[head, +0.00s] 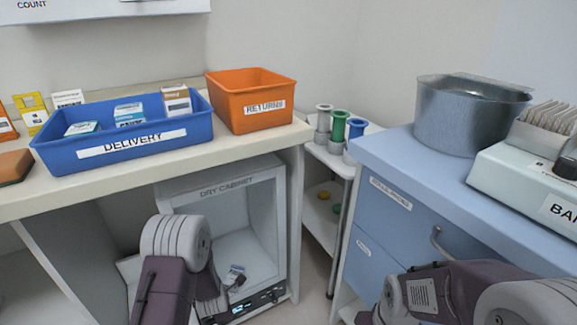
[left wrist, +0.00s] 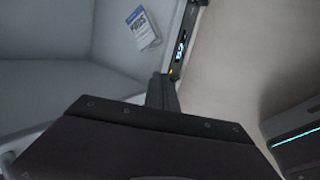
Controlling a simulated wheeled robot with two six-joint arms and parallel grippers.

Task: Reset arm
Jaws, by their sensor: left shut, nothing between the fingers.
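My left arm reaches down in front of the open dry cabinet (head: 223,192) under the counter. In the left wrist view the left gripper (left wrist: 162,92) is shut and empty, near the cabinet's front edge.
On the counter stand a blue DELIVERY bin (head: 60,158) with several boxes and an orange RETURNS bin (head: 232,112). A blue drawer cabinet (head: 376,222) at the right bears a metal pot (head: 455,122). A white shelf cart (head: 318,158) with spools stands between.

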